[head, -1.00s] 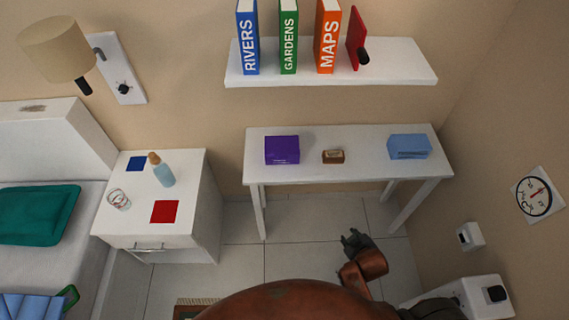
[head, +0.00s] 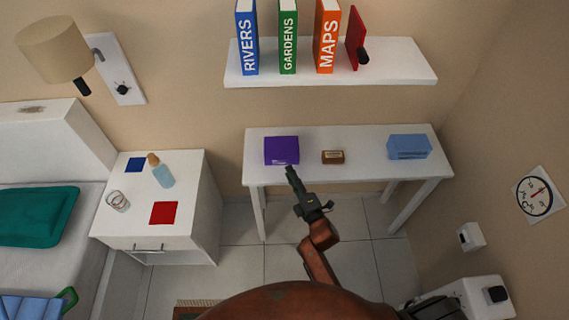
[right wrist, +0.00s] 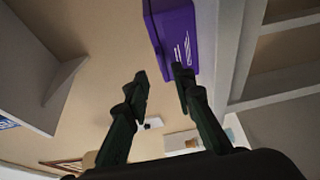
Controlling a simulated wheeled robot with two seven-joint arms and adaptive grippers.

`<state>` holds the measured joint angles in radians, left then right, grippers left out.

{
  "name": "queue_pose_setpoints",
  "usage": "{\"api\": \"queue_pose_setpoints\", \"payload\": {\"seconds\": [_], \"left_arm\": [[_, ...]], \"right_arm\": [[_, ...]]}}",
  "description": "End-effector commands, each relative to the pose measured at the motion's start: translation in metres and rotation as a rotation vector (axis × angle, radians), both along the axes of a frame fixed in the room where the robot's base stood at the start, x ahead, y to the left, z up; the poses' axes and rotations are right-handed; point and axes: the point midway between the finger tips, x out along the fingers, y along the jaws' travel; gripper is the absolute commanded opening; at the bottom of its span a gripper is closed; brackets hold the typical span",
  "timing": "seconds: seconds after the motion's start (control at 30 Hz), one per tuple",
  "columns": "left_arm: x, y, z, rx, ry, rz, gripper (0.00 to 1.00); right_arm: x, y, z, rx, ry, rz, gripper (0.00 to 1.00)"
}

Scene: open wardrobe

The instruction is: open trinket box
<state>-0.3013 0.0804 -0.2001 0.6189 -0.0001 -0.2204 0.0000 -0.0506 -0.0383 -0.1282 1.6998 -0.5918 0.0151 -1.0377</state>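A purple box (head: 281,151) with small pale lettering on its front sits near the left end of the white table (head: 365,168); its lid looks closed. A small brown box (head: 333,157) with a pale label is at the table's middle, and a light blue box (head: 408,147) is near its right end. I cannot tell which is the trinket box. My right gripper (head: 291,178) is in front of the table edge, just below the purple box in the picture. In the right wrist view its fingers (right wrist: 160,74) are apart and empty, with the purple box (right wrist: 172,38) beyond them. My left gripper is not visible.
A white shelf (head: 330,76) with several books hangs above the table. A white nightstand (head: 125,223) with a bottle (head: 162,172) stands to the left, with open floor between it and the table. A wall box (head: 470,238) is at right.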

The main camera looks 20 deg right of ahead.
Motion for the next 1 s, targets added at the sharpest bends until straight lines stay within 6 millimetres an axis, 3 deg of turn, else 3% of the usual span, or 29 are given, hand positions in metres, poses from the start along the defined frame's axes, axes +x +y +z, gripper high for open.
{"api": "queue_pose_setpoints", "payload": {"seconds": [0.2,0.4,0.77,1.0], "left_arm": [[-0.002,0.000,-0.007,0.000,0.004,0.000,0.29],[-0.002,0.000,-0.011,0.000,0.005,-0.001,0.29],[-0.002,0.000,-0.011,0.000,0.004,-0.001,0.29],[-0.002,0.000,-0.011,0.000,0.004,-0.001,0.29]], "right_arm": [[0.036,0.004,-0.001,0.002,0.000,0.000,0.23],[0.056,0.006,-0.001,0.004,0.002,-0.001,0.23],[0.061,0.006,0.000,0.004,0.002,-0.002,0.23],[0.060,0.006,0.000,0.004,0.002,-0.002,0.06]]}}
